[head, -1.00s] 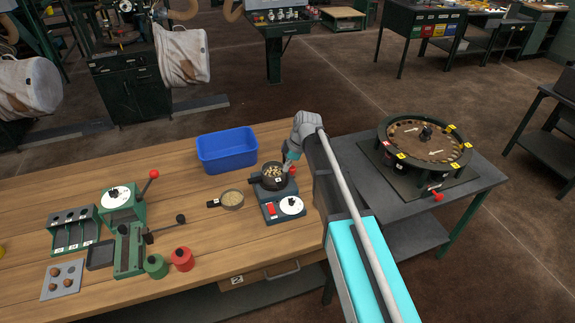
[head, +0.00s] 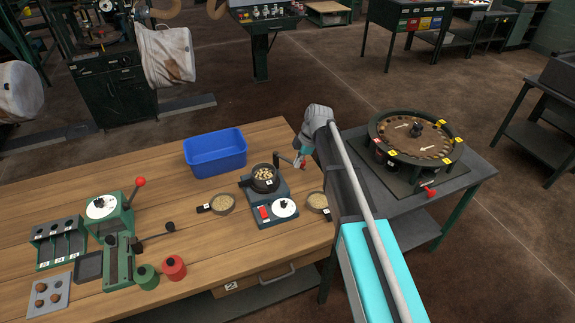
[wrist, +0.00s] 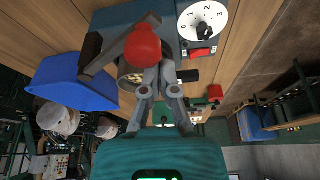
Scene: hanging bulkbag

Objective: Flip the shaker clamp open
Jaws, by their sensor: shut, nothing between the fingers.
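The shaker (head: 272,205) is a grey-blue unit on the wooden bench, with a white dial and a red switch. A dark sieve pan (head: 263,180) holding pale pieces sits on it. The clamp is a dark lever (head: 285,157) standing up at the pan's far right side. In the wrist view its red knob (wrist: 143,45) ends the dark arm, close in front of my fingertips. My gripper (head: 299,161) is shut and empty at the lever's end. In the wrist view my gripper (wrist: 158,68) is against or just beside the knob; I cannot tell whether they touch.
A blue bin (head: 215,152) stands behind the shaker. Small sieve pans stand left (head: 222,204) and right (head: 318,202) of it. A green press (head: 118,255) and red and green cups are further left. A round turntable (head: 416,137) stands on the right-hand table.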

